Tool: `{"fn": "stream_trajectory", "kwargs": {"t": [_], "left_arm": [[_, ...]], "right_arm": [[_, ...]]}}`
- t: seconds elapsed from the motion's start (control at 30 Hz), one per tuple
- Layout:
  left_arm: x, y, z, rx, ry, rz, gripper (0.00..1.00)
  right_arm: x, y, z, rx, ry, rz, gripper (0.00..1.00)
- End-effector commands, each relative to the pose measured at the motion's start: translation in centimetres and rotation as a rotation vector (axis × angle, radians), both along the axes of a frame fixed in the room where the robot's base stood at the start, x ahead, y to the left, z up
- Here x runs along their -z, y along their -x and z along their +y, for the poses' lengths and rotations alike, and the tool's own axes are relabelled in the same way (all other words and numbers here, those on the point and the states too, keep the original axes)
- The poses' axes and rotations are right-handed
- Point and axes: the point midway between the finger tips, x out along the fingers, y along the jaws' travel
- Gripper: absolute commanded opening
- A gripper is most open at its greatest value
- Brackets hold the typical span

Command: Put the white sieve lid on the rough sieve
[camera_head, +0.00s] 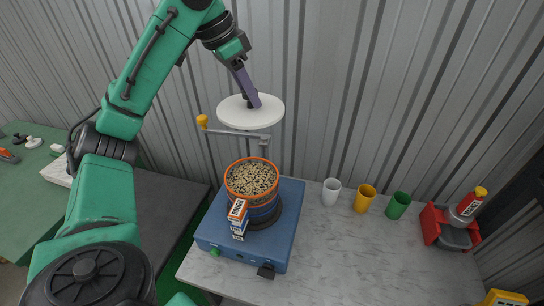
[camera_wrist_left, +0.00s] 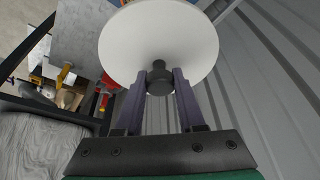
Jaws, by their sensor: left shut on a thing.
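The white sieve lid (camera_head: 236,112) is a round disc held up in the air above and slightly behind the sieve. My left gripper (camera_head: 250,101) is shut on the lid's dark knob. In the left wrist view the lid (camera_wrist_left: 160,40) faces me, with its knob (camera_wrist_left: 160,80) between the two fingers. The rough sieve (camera_head: 252,180), with an orange rim and filled with coarse grains, stands on a blue shaker base (camera_head: 288,215). The sieve's top is open, apart from the lid. My right gripper is not in view.
A crank arm with a yellow knob (camera_head: 202,120) stands behind the sieve, close below the lid. White (camera_head: 331,191), yellow (camera_head: 365,198) and green (camera_head: 398,205) cups stand to the right. A red device (camera_head: 452,229) is at the far right.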

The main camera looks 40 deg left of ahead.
Motion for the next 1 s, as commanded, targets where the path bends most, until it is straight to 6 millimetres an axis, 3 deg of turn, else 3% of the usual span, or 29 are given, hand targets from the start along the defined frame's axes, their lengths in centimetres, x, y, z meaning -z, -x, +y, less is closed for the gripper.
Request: {"fn": "stream_trajectory", "kwargs": {"t": [0.17, 0.4, 0.5, 0.77, 0.87, 1.0], "left_arm": [[4.5, 0.1, 0.0, 0.001, 0.001, 0.005, 0.0], [12.3, 0.3, 0.1, -0.001, -0.004, 0.007, 0.0], [15.1, 0.3, 0.0, 0.0, -0.003, 0.005, 0.0], [19.1, 0.3, -0.1, 0.001, 0.0, 0.002, 0.0], [20.1, 0.3, 0.0, 0.001, -0.002, 0.0, 0.0], [19.9, 0.3, 0.0, 0.0, -0.002, -0.002, 0.0]], "right_arm": [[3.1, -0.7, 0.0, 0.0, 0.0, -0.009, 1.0], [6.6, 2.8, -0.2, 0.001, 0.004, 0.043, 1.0], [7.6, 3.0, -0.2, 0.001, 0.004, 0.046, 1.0], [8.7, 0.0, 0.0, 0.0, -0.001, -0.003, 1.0], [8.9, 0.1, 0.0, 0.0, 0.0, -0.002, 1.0], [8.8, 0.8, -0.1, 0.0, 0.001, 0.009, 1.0]]}}
